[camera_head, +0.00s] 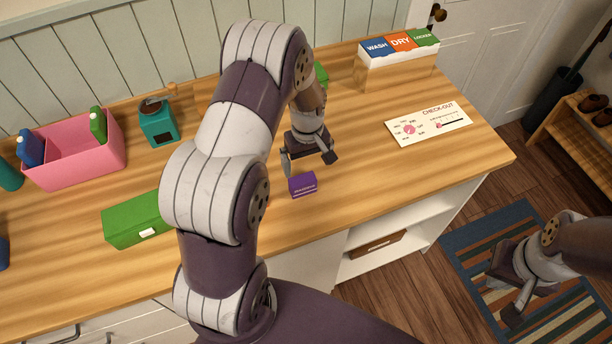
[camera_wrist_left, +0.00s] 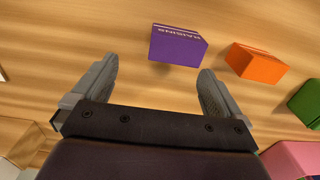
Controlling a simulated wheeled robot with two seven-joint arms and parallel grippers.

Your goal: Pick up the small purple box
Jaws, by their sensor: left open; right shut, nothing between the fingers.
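The small purple box (camera_head: 302,185) stands on the wooden counter near its front edge, right of my left arm. In the left wrist view the purple box (camera_wrist_left: 177,46) lies ahead of and between the fingertips, apart from them. It has pale lettering along one edge. My left gripper (camera_head: 309,158) is open and empty, just behind the box in the head view; its two fingers also show in the left wrist view (camera_wrist_left: 157,80). My right gripper (camera_head: 508,296) is shut and empty over the striped rug, off the counter.
An orange box (camera_wrist_left: 256,63) is near the purple one in the wrist view. A green box (camera_head: 132,219), pink bin (camera_head: 82,160), teal container (camera_head: 158,124), sorting box (camera_head: 395,72) and check-out card (camera_head: 428,124) are on the counter (camera_head: 370,170). The counter right of the purple box is clear.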

